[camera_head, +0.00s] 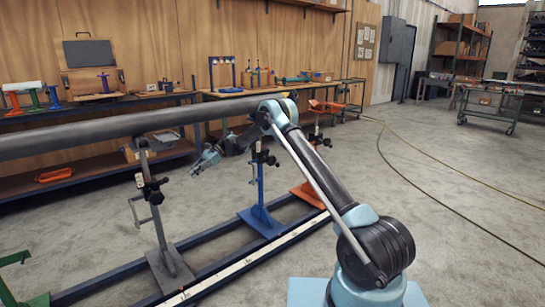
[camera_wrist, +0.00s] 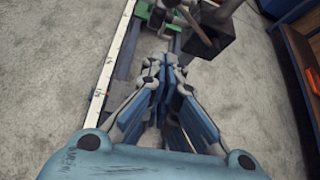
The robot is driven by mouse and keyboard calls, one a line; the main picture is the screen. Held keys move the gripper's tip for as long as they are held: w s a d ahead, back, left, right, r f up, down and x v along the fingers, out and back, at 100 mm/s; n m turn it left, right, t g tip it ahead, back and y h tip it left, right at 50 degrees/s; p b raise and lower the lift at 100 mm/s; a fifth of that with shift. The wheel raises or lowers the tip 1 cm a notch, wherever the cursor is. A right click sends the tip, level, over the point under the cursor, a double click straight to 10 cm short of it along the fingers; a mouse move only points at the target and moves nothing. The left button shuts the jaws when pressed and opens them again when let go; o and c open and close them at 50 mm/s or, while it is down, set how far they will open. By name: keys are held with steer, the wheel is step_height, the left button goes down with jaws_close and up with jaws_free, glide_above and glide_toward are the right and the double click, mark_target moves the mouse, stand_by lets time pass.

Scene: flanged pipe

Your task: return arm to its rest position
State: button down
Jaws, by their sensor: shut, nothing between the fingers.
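My arm rises from its base at the lower right of the head view and bends over near the pipe. My gripper (camera_head: 204,160) hangs at the arm's far end, below the long dark pipe (camera_head: 90,135). In the wrist view my gripper (camera_wrist: 165,75) points at the floor rails, its blue and grey fingers close together with nothing seen between them. The pipe runs across the left half of the head view, and its right end is hidden behind my arm.
A grey stand (camera_head: 158,215), a blue stand (camera_head: 261,190) and an orange stand (camera_head: 312,190) rise from floor rails. A white measuring strip (camera_head: 255,256) lies along the near rail. Workbenches line the wooden wall. The concrete floor (camera_head: 450,190) at right is open, with cables across it.

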steer(key=d+r+n+t+h, duration=0.15)
steer(key=d+r+t, duration=0.25)
steer(key=d+r, duration=1.45)
steer(key=s+d+r+n+t+h, duration=0.1)
steer(key=s+d+r, duration=0.1)
steer(key=s+d, duration=0.35)
steer(key=s+d+r+t, duration=0.1)
steer(key=s+d, duration=0.1)
steer(key=d, duration=0.7)
steer(key=s+d+r+n+h, duration=0.1)
steer(key=s+d+r, duration=0.15)
steer(key=d, duration=0.45)
steer(key=s+d+f+n+t+h, duration=0.2)
steer(key=s+d+f+t, duration=0.1)
steer(key=s+d, duration=1.45)
steer(key=s+d+f+n+h, duration=0.1)
steer(key=s+d+f, duration=0.5)
steer(key=s, duration=0.2)
steer(key=s+d+f+n+h, duration=0.2)
steer(key=s+d+f, duration=0.3)
steer(key=s+f, duration=0.2)
steer(key=shift+s+d+f+t, duration=0.3)
steer(key=shift+s+d+t, duration=0.1)
steer(key=shift+s, duration=0.85)
steer(key=shift+a+h, duration=0.15)
steer(key=shift+h, duration=0.1)
